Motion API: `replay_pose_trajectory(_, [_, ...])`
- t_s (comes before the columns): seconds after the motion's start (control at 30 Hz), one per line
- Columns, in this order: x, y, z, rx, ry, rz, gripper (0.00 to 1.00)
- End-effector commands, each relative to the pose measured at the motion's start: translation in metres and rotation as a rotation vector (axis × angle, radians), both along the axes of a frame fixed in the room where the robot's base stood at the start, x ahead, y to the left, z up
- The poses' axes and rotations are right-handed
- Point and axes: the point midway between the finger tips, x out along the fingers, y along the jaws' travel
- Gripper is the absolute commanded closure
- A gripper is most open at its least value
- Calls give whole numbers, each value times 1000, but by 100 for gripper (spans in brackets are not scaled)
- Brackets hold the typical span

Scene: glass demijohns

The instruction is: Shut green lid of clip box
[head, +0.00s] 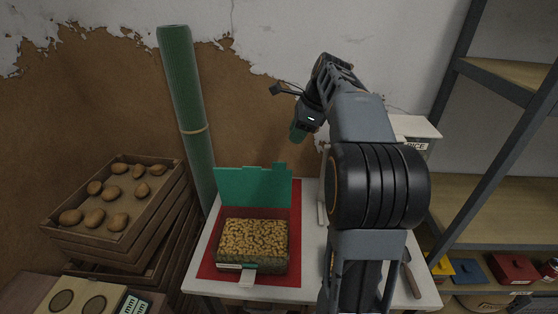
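The clip box (252,268) sits on a red mat on the white table, filled with small tan pieces that look like nuts or corks. Its green lid (253,187) stands open, roughly upright at the back edge of the box. A pale clip tab (246,280) shows at the front of the box. My gripper (298,132) is above and behind the lid, to its right, and apart from it. A dark green shape shows at its tip; I cannot tell what it is or whether the fingers are open. My arm hides part of the table on the right.
The red mat (205,268) lies under the box. A tall green roll (183,95) leans on the wall behind, left. Wooden crates with potatoes (115,221) stand left of the table. A white box with lettering (416,126) is behind my arm. Metal shelving (480,205) stands right.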

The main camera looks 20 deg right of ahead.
Motion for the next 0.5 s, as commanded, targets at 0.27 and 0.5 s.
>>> replay_pose_trajectory(0.27, [12,17,-48,0,3,2,67])
replay_pose_trajectory(0.5, [22,30,-86,0,3,2,67])
